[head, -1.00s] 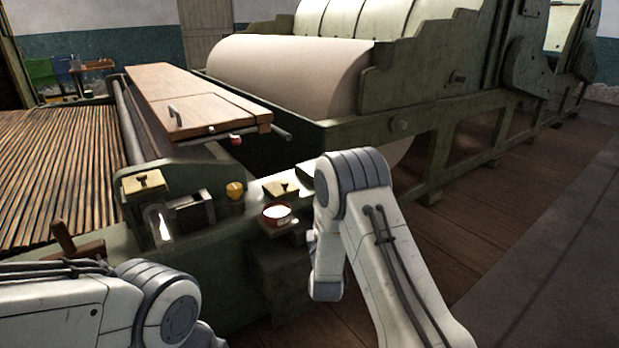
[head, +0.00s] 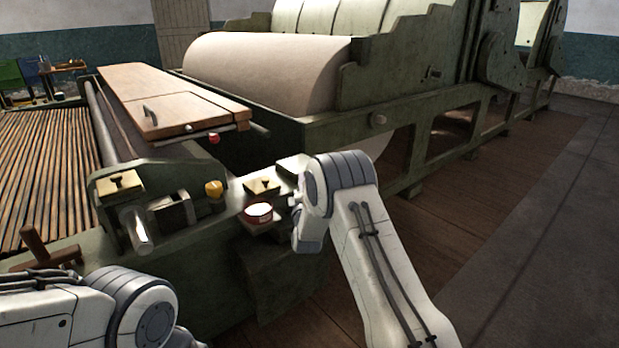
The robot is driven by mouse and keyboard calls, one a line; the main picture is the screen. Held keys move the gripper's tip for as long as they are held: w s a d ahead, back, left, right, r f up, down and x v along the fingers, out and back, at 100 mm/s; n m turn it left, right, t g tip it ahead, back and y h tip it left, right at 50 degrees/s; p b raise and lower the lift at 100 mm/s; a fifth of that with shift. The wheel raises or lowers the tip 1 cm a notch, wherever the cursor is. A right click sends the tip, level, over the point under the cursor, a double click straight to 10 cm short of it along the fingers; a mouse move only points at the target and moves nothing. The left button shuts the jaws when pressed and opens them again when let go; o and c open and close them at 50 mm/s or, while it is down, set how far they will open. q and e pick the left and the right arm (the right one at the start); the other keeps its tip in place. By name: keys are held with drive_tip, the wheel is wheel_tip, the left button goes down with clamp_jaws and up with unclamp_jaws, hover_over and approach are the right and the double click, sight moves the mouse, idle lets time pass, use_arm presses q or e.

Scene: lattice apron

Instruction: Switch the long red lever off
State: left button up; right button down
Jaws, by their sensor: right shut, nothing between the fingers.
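A small red knob (head: 214,138) shows below the near end of the wooden board; whether it tops the long red lever I cannot tell, as no long red shaft is visible. My right arm comes in from the lower right and bends down beside the machine's near corner. My right gripper (head: 296,207) is small in view, shut and empty, right of the red-rimmed tin and apart from the red knob. Part of it is hidden by my own wrist. My left arm's link fills the lower left; its gripper is out of view.
A red-rimmed tin (head: 258,213), a yellow knob (head: 214,189) and a metal cylinder (head: 136,228) are on the machine's near end. A wooden handle (head: 45,250) stands at left. A large paper roll (head: 265,75) lies behind. The floor at right is clear.

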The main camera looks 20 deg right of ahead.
use_arm(q)
drive_tip(key=shift+f, duration=0.1)
use_arm(e)
drive_tip(key=shift+w+d+r, duration=0.2)
drive_tip(key=shift+w+d, duration=0.15)
drive_tip(key=shift+d, duration=0.35)
drive_tip(key=shift+w+d+r, duration=0.2)
drive_tip(key=shift+w+d, duration=0.1)
drive_tip(key=shift+d, duration=0.35)
drive_tip(key=shift+d+r, duration=0.1)
